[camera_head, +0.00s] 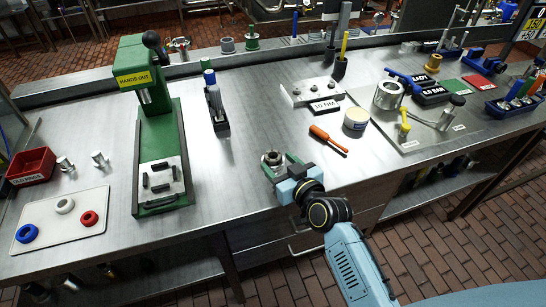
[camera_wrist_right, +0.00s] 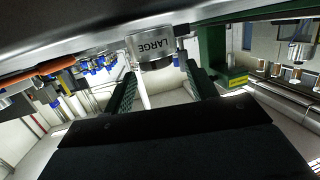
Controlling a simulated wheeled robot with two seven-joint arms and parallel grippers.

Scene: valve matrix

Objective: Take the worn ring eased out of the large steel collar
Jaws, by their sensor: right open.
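The large steel collar (camera_head: 272,157) stands near the bench's front edge in the head view. In the right wrist view it is a short steel cylinder marked LARGE (camera_wrist_right: 152,46). My right gripper (camera_head: 279,163) is open around the collar, with its green fingers apart on either side. In the right wrist view the fingers of this gripper (camera_wrist_right: 160,72) also stand apart, with the collar between and beyond them. My left gripper is not in view.
A red OLD RINGS bin (camera_head: 30,181) stands at the left, near a white mat (camera_head: 66,221) bearing blue, white and red rings. A green press (camera_head: 138,114) marked HANDS OUT stands left of the collar. An orange screwdriver (camera_head: 327,139) lies to the right.

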